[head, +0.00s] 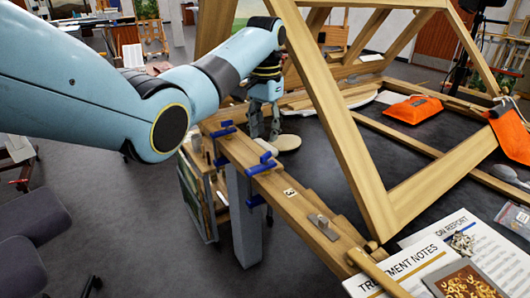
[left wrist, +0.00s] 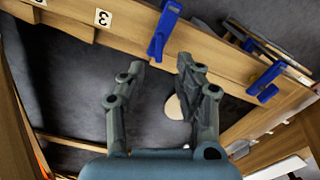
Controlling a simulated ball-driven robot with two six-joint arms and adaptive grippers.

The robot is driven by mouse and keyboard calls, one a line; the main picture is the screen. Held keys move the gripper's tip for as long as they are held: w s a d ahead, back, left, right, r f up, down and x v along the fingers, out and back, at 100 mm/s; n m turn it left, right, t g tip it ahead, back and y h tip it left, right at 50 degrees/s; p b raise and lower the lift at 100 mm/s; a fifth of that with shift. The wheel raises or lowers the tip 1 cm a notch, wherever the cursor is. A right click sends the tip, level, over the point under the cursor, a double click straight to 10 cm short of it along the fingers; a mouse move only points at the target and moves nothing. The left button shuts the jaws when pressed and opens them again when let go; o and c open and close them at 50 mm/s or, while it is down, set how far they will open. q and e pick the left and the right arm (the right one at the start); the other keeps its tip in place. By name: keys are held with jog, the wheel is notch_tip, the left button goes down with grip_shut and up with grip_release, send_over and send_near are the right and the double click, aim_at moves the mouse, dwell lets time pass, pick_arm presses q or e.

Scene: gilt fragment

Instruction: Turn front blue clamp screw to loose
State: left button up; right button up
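Two blue clamps grip the wooden edge rail. The front blue clamp (head: 262,164) is nearer the "3" label; it also shows at the top of the left wrist view (left wrist: 163,30). The other blue clamp (head: 222,130) is farther back, and it shows at right in the left wrist view (left wrist: 266,80). My left gripper (head: 264,134) points down behind the rail, close to both clamps. In the left wrist view its fingers (left wrist: 160,68) are apart with nothing between them, the tips short of the front clamp. How far its screw is turned I cannot tell. My right gripper is out of view.
A large wooden frame (head: 345,140) leans over the dark tabletop to the right of my gripper. A pale round pad (head: 286,143) lies under the fingers. Orange bags (head: 412,109) and printed sheets (head: 485,255) lie at right. A small metal piece (head: 322,226) sits on the rail.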

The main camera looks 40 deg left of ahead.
aim_at(266, 154)
pick_arm(q)
notch_tip(266, 154, down, 6)
jog(key=shift+f, duration=0.2)
jog(key=shift+d, duration=0.1)
grip_shut()
